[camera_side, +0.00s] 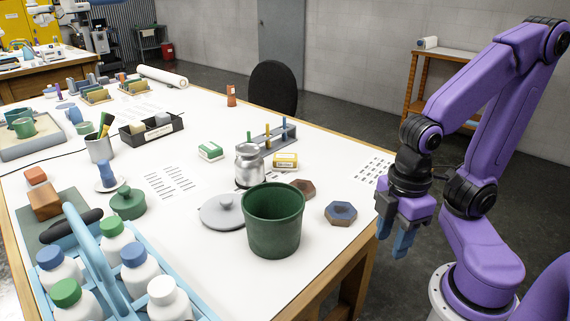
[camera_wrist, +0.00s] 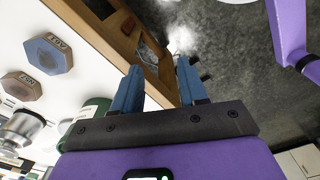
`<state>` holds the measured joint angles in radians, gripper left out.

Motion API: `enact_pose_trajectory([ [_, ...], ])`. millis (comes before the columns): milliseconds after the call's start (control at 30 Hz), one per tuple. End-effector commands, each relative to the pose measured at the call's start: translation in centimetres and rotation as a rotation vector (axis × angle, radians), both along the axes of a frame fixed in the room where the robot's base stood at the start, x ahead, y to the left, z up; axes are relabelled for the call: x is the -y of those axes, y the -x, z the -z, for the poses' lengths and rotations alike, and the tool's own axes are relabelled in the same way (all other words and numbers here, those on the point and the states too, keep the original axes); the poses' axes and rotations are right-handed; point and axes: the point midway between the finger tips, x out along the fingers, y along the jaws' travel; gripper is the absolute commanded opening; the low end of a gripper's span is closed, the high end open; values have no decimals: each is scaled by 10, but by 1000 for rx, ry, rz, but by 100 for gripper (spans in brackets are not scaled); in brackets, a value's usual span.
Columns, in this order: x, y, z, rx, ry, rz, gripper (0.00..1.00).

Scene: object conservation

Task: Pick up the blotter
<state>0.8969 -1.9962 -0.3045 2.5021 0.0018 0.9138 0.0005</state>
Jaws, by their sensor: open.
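My gripper (camera_side: 402,246) is open and empty, fingers pointing down, just beyond the table's right edge. In the wrist view its two blue fingers (camera_wrist: 158,68) are apart, with the wooden table edge and floor behind them. I cannot tell for sure which thing is the blotter. A squat green piece with a round knob (camera_side: 127,203), at the left of the white table, may be it. It stands far from my gripper and does not show clearly in the wrist view.
A tall green bin (camera_side: 273,232), a grey lid (camera_side: 222,212), a metal can (camera_side: 249,166) and two hexagonal blocks (camera_side: 341,213) stand nearest my gripper. A light-blue bottle carrier (camera_side: 92,252) fills the front left.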

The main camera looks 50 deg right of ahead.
Motion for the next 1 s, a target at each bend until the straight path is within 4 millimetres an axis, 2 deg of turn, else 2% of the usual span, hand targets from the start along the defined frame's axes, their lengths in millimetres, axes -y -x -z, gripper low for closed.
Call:
enact_pose_trajectory([
  [133, 0, 0, 0, 0, 0, 0, 43],
  [300, 0, 0, 0, 0, 0, 0, 98],
  [333, 0, 0, 0, 0, 0, 0, 100],
  [533, 0, -1, 0, 0, 0, 3, 100],
  [667, -7, -13, -5, 3, -1, 57, 100],
  [767, -18, -37, -13, 8, -4, 156, 100],
  [1000, -37, -122, -38, 25, -8, 490, 100],
])
